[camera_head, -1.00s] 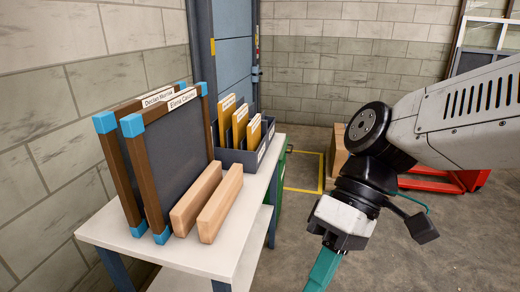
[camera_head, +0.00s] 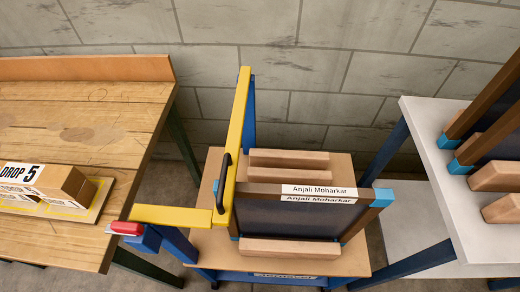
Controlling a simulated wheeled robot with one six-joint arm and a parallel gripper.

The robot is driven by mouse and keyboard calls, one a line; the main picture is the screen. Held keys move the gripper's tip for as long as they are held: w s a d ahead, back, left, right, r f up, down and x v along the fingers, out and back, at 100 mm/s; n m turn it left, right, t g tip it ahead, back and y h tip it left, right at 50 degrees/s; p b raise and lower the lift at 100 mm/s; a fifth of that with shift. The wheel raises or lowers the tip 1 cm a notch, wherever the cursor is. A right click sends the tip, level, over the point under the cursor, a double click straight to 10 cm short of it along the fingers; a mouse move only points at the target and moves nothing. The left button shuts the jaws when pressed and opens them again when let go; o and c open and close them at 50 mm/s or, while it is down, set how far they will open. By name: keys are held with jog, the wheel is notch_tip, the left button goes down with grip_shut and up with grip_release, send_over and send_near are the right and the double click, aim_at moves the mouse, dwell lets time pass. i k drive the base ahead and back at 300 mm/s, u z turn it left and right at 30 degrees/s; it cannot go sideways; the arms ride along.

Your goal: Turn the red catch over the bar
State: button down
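The red catch (camera_head: 127,228) is small and sits low left of centre, beside the right edge of the wooden workbench. It is at the left end of a short yellow rail (camera_head: 172,215), with a small pale metal part under it. A long yellow bar (camera_head: 238,135) with a black handle (camera_head: 222,184) runs from the back wall side toward me and meets that rail's right end. The bar is not under the catch; it stands apart to the right. My gripper is not in the current view.
Right of the bar, a framed dark panel (camera_head: 290,217) labelled Anjali Moharkar stands between wooden blocks on a blue-legged stand. The workbench (camera_head: 75,120) at left holds boxes (camera_head: 50,183) marked DROP 5. A white table (camera_head: 428,130) stands at right.

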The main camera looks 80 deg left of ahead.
aim_at(117, 228)
jog(key=u, duration=3.3)
jog(key=k, duration=1.1)
jog(key=u, duration=0.35)
jog(key=i, duration=0.55)
jog(key=u, duration=0.05)
